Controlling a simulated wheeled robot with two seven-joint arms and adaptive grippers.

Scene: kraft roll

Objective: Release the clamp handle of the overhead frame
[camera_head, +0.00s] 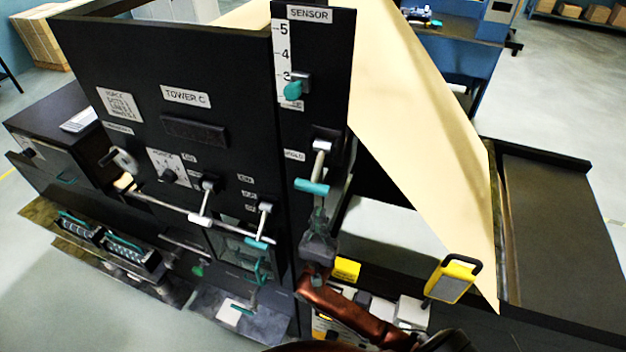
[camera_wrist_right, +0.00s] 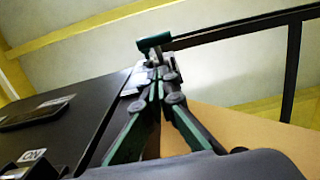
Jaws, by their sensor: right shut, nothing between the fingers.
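A lever with a pale metal arm and a teal crossbar grip (camera_head: 312,186) sits on the right edge of the black tower front, below the sensor scale; I take it for the clamp handle. My right gripper (camera_head: 318,208) is just below this grip, fingers pointing up. In the right wrist view the gripper (camera_wrist_right: 158,78) is shut with nothing between its fingers, and a teal grip (camera_wrist_right: 154,42) shows just beyond the fingertips. I cannot tell whether they touch. My left gripper is not in view.
The black tower panel (camera_head: 230,70) stands left of the gripper, with a long metal bar (camera_head: 200,218) and other levers. A teal knob (camera_head: 293,91) sits on the sensor scale above. The kraft paper web (camera_head: 420,130) slopes down at right. A yellow device (camera_head: 452,279) stands below it.

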